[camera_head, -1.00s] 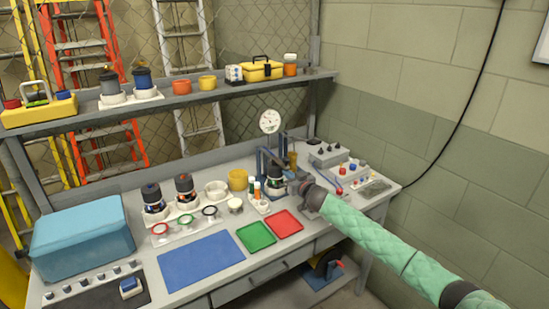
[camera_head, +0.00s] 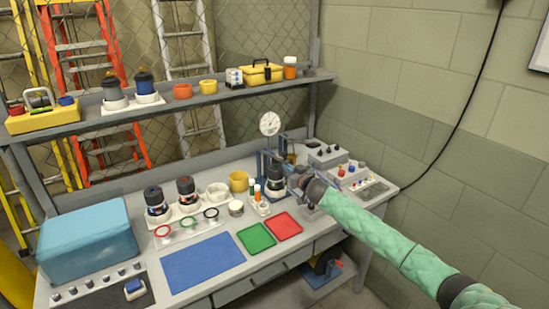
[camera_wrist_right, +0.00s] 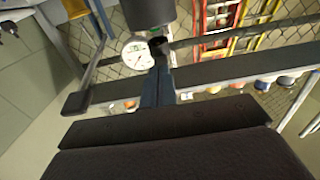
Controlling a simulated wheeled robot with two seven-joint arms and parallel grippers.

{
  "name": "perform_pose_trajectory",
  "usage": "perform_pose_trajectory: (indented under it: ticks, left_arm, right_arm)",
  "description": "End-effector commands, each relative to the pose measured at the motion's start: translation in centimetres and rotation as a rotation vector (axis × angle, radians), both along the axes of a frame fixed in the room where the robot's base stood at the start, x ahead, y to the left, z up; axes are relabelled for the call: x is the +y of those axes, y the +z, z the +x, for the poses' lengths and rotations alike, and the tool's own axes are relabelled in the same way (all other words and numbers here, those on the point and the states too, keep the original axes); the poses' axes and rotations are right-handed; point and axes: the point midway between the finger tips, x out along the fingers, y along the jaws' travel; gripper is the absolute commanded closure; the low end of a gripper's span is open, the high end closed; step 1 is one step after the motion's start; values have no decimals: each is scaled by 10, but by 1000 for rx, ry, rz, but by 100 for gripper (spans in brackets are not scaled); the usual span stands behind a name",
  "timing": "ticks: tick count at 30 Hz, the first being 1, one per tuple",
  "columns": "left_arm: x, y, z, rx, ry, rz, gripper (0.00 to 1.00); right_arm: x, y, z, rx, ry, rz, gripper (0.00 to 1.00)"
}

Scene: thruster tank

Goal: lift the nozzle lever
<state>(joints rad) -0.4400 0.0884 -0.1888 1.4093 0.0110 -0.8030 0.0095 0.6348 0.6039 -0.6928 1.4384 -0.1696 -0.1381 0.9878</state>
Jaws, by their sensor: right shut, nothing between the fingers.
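The test stand (camera_head: 264,163) with blue uprights stands at the back right of the bench and carries a round white gauge (camera_head: 269,123). The gauge also shows in the right wrist view (camera_wrist_right: 138,55), beside a blue post (camera_wrist_right: 157,90). A dark thruster unit (camera_head: 274,179) sits at the stand. My right gripper (camera_head: 294,178) is shut and empty, just right of this unit and partly in front of the stand. I cannot make out the nozzle lever; whether the gripper touches it is unclear. My left gripper is out of view.
A control box (camera_head: 327,155) and a switch panel (camera_head: 368,188) lie right of the stand. Green (camera_head: 256,239) and red (camera_head: 284,226) trays and a blue mat (camera_head: 203,262) lie in front. A shelf (camera_head: 210,98) with cups and boxes runs above the bench.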

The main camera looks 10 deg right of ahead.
Motion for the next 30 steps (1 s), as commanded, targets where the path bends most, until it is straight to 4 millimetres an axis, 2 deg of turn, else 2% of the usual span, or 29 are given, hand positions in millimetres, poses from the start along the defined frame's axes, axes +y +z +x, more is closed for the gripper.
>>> perform_pose_trajectory:
  ticks: [9, 17, 27, 30]
  left_arm:
    - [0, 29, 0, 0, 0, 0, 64]
    - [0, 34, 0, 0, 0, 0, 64]
    - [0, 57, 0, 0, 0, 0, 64]
    - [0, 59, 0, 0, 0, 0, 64]
  right_arm:
    - [3, 37, 9, -2, 0, 1, 100]
    - [5, 46, 13, -1, 0, 0, 100]
    - [11, 78, 29, -2, 0, 0, 100]
    - [12, 82, 32, -1, 0, 0, 100]
